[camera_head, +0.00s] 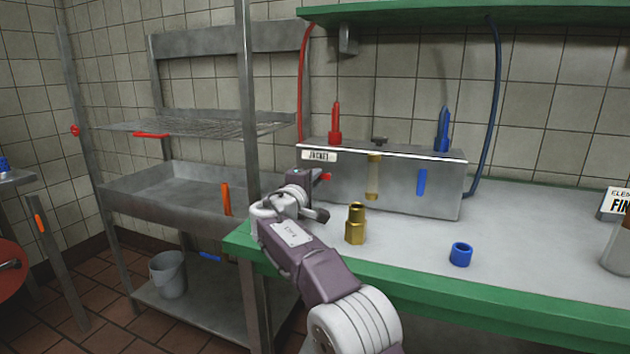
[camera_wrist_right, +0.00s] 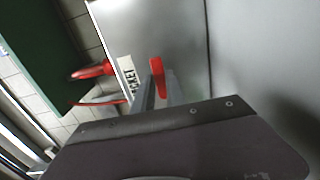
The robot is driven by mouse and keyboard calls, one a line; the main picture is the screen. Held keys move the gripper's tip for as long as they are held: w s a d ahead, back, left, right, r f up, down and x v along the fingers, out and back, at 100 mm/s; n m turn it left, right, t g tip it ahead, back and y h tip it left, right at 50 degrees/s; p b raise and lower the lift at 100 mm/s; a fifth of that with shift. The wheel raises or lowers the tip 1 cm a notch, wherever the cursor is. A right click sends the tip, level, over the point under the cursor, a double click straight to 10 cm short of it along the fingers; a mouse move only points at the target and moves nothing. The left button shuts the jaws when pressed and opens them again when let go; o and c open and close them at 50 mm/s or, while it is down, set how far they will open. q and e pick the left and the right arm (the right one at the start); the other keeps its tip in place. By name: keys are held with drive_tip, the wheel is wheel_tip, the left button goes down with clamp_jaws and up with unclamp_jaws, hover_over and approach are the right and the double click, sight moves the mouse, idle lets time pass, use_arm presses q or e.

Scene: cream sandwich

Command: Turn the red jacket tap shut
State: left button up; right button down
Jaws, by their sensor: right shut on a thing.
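The red jacket tap (camera_head: 326,177) is a small red lever on the front of the grey metal box, below the "JACKET" label (camera_head: 319,155). It also shows in the right wrist view (camera_wrist_right: 156,72), where its lower end sits between my finger tips. My right gripper (camera_head: 318,196) reaches up to the left end of the box and is shut on the tap. The fingers (camera_wrist_right: 158,98) hide part of the lever. The label is beside it in the wrist view. My left gripper is not in view.
The metal box (camera_head: 405,185) carries a red fitting (camera_head: 335,124) and a blue fitting (camera_head: 443,130) on top, and a blue lever (camera_head: 421,183) in front. A brass fitting (camera_head: 355,225) and a blue ring (camera_head: 461,254) stand on the green-edged bench (camera_head: 540,265). A metal rack (camera_head: 190,185) stands left.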

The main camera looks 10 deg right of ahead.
drive_tip(key=c, duration=1.4)
unclamp_jaws()
drive_tip(key=shift+o, duration=0.2)
drive_tip(key=v, duration=0.9)
drive_tip(key=shift+b, duration=0.4)
